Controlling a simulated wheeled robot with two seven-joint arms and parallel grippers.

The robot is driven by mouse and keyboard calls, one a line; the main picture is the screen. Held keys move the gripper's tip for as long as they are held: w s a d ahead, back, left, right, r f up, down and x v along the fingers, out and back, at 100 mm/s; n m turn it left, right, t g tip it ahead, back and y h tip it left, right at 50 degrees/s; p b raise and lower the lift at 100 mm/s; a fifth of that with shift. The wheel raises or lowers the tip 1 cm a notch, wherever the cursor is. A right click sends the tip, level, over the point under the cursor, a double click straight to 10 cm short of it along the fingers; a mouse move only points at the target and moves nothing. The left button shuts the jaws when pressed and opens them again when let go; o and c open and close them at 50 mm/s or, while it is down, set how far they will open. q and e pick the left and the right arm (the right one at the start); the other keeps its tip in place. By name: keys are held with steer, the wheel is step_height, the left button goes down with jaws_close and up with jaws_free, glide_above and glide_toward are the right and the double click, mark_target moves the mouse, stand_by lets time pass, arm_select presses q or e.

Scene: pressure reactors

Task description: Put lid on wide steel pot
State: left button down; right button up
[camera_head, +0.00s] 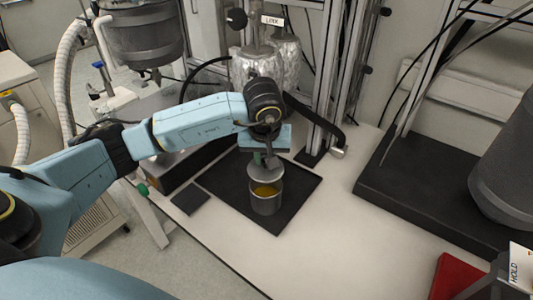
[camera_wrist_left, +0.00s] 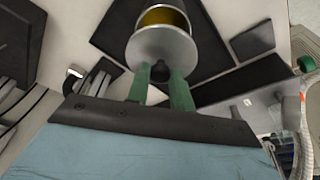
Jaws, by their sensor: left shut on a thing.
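The wide steel pot (camera_head: 266,205) stands upright on a black mat and holds a yellow-brown content. It also shows at the top of the left wrist view (camera_wrist_left: 163,14), partly covered by the lid. The round steel lid (camera_head: 266,172) is above the pot, toward its far side, and leaves the near part of the opening uncovered. My left gripper (camera_head: 267,155) is above the pot and shut on the lid's dark knob; its green fingers (camera_wrist_left: 162,88) show on both sides of the knob in the left wrist view. Whether the lid touches the rim is unclear. My right gripper is not clearly in view.
The black mat (camera_head: 230,187) lies on a white table (camera_head: 320,245). A foil-wrapped vessel (camera_head: 275,65) and metal posts stand behind. A black platform (camera_head: 440,200) with a dark vessel and a red item (camera_head: 457,275) are at the right.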

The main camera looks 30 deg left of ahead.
mark_target(266, 170)
arm_select(q)
steer(key=shift+f+b, duration=0.45)
steer(key=shift+f, duration=0.5)
steer(key=shift+f+b, duration=0.55)
steer(key=shift+f, duration=0.3)
steer(key=shift+f+b, duration=0.75)
steer(key=shift+f, duration=0.1)
arm_select(e)
steer(key=f, duration=0.2)
steer(key=w+f, duration=0.1)
steer(key=shift+w+a+f, duration=0.15)
steer(key=shift+a+f, duration=0.05)
steer(key=shift+f, duration=0.15)
arm_select(q)
steer(key=shift+b, duration=0.35)
arm_select(e)
steer(key=shift+d+f, duration=0.1)
steer(key=shift+f, duration=0.2)
arm_select(q)
steer(key=shift+f+b, duration=0.15)
steer(key=shift+b, duration=0.35)
arm_select(e)
steer(key=shift+f, duration=0.5)
